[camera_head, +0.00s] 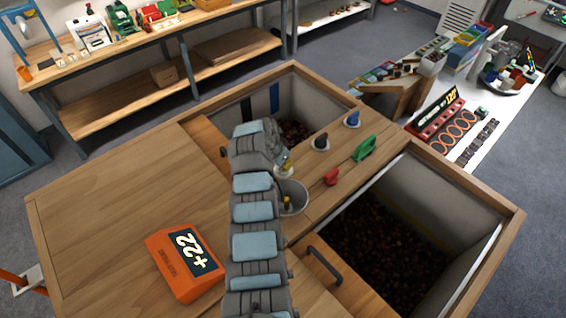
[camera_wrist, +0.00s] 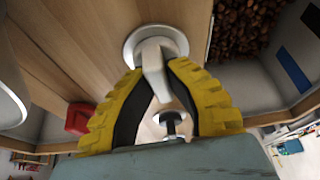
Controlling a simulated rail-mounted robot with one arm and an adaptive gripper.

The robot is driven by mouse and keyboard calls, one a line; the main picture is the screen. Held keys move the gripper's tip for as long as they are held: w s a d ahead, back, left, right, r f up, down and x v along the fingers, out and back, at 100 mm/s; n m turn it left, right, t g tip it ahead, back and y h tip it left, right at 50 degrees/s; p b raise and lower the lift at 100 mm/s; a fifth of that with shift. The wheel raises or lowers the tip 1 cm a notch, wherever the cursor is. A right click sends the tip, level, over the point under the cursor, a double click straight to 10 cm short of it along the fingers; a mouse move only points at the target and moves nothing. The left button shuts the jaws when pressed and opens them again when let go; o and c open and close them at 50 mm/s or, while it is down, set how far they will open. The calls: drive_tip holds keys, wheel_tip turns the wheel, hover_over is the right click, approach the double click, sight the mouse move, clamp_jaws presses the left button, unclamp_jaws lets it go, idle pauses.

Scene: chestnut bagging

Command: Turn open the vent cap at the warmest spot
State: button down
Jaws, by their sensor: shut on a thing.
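My gripper (camera_head: 285,165) is over the wooden bench top between the two bins. In the wrist view its yellow fingers (camera_wrist: 155,82) are shut on the upright handle of a white vent cap (camera_wrist: 152,55), whose round base sits on the wood. In the head view only a little of this white cap (camera_head: 284,174) shows beside my gripper. A black cap (camera_head: 320,142), a blue cap (camera_head: 352,119), a red cap (camera_head: 331,176) and a green cap (camera_head: 366,147) stand on the same strip. An orange display (camera_head: 185,264) reads +22.
A grey cup (camera_head: 293,197) stands close to my gripper. Open bins with chestnuts lie behind (camera_head: 313,95) and at the right (camera_head: 455,190). A black handle (camera_head: 324,265) is at the right bin's near side. The left bench top is mostly clear.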

drive_tip(key=n+y, duration=0.1)
drive_tip(key=n, duration=0.3)
drive_tip(key=shift+d+f+t, duration=0.1)
drive_tip(key=shift+f+t, duration=0.05)
drive_tip(key=shift+t, duration=0.25)
drive_tip(key=n+y+b, duration=0.1)
drive_tip(key=n+y, duration=0.1)
drive_tip(key=n, duration=0.2)
drive_tip(key=shift+n, duration=0.4)
drive_tip(key=n+y+b, duration=0.1)
drive_tip(key=n+b, duration=0.1)
drive_tip(key=shift+f+n, duration=0.15)
drive_tip(key=shift+n, duration=0.15)
drive_tip(key=n+y+b, duration=0.1)
drive_tip(key=n+b, duration=0.2)
drive_tip(key=shift+n+g+y, duration=0.3)
drive_tip(key=shift+n+b, duration=0.6)
drive_tip(key=shift+b, duration=0.1)
drive_tip(key=shift+r, duration=0.2)
drive_tip(key=c, duration=1)
unclamp_jaws()
drive_tip(key=shift+c, duration=0.2)
